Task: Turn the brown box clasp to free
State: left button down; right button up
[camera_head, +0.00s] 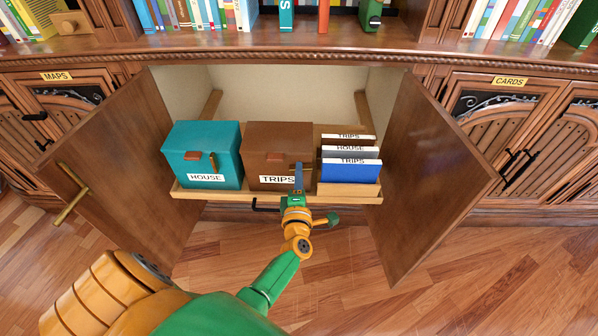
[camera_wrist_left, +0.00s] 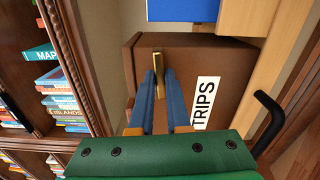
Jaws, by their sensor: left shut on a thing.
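The brown box (camera_head: 278,136), labelled TRIPS, stands lid shut on the pull-out shelf (camera_head: 350,196) of the open cabinet. My left gripper (camera_head: 298,172) is at the right part of its front, above the end of the label. In the left wrist view, its blue fingers (camera_wrist_left: 159,92) are shut on the brass-coloured clasp (camera_wrist_left: 159,70) on the front of the brown box (camera_wrist_left: 182,60). My right gripper is in neither view.
A teal box (camera_head: 202,140) labelled HOUSE stands left of the brown box. Card dividers (camera_head: 350,172) in a wooden tray stand close on the right. Open cabinet doors flank the shelf, left (camera_head: 120,165) and right (camera_head: 430,170). A black handle (camera_wrist_left: 268,120) projects near the shelf front.

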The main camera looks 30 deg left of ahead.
pick_arm(q)
jog(key=shift+f+m, duration=0.1)
jog(key=shift+m, duration=0.5)
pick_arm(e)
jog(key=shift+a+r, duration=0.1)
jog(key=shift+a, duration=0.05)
pick_arm(q)
jog(key=c, duration=0.9)
grip_release()
jog(key=p+v, duration=0.1)
jog(key=v, duration=0.6)
jog(key=shift+s, duration=0.1)
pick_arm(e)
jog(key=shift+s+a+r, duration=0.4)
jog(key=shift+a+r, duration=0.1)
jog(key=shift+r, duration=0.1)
